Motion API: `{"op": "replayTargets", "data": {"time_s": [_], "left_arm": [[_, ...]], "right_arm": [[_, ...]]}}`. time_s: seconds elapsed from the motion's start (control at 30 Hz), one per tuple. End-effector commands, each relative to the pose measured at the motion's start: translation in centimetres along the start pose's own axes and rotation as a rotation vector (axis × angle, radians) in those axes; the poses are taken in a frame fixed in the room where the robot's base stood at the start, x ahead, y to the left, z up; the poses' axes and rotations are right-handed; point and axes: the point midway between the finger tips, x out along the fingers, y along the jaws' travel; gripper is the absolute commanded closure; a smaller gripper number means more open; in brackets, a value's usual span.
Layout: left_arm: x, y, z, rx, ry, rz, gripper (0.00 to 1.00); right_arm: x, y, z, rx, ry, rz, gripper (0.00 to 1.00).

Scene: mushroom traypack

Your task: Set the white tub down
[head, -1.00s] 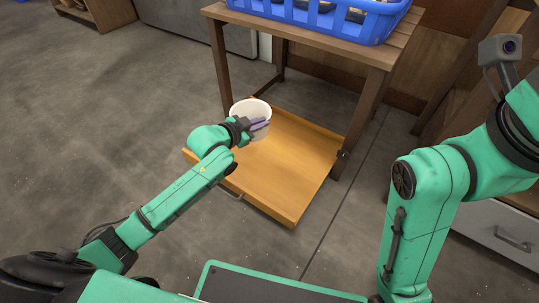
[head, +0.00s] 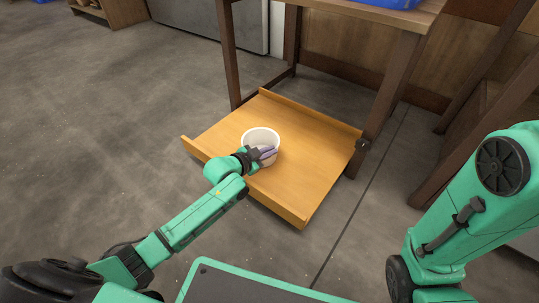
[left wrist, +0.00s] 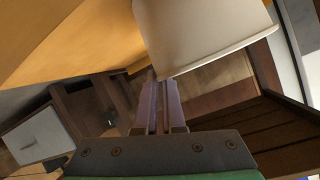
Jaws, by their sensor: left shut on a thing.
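The white tub (head: 258,135) appears upright over the orange wooden shelf (head: 300,175) low under the table. Whether its base touches the shelf is hard to tell. My left gripper (head: 266,153) is shut on the near side of the tub's wall, and its purple fingers hide part of that wall. In the left wrist view, the tub (left wrist: 195,30) fills the top, with its rim edge at the tips of my left gripper's two fingers (left wrist: 160,78). My right gripper is out of the picture; only part of that arm shows at the right.
The shelf has raised lips along its edges and bare room around the tub. Dark table legs (head: 230,60) rise at its back left and right. The table top (head: 400,12) is above, with a sliver of blue crate (head: 385,3) on it.

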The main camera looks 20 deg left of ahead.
Motion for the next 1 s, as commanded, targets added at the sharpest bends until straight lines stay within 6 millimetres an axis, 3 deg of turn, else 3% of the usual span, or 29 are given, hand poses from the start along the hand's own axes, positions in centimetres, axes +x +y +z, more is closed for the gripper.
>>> {"op": "replayTargets", "data": {"time_s": [0.13,0.23,0.57,0.67,1.0], "left_arm": [[0.1,0.1,0.2,0.001,0.0,0.0,1.0],[0.1,0.1,0.1,0.0,-0.001,0.0,0.64],[0.0,0.0,0.0,0.0,0.0,0.0,0.64],[-0.8,-0.1,-0.2,0.0,-0.003,0.001,0.64],[-8.8,-0.3,-0.7,0.0,-0.006,0.003,0.64]], "right_arm": [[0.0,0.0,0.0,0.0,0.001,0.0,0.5],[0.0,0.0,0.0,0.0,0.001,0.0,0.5],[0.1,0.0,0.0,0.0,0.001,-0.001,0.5],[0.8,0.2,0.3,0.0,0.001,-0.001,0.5],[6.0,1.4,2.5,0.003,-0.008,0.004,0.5]]}}
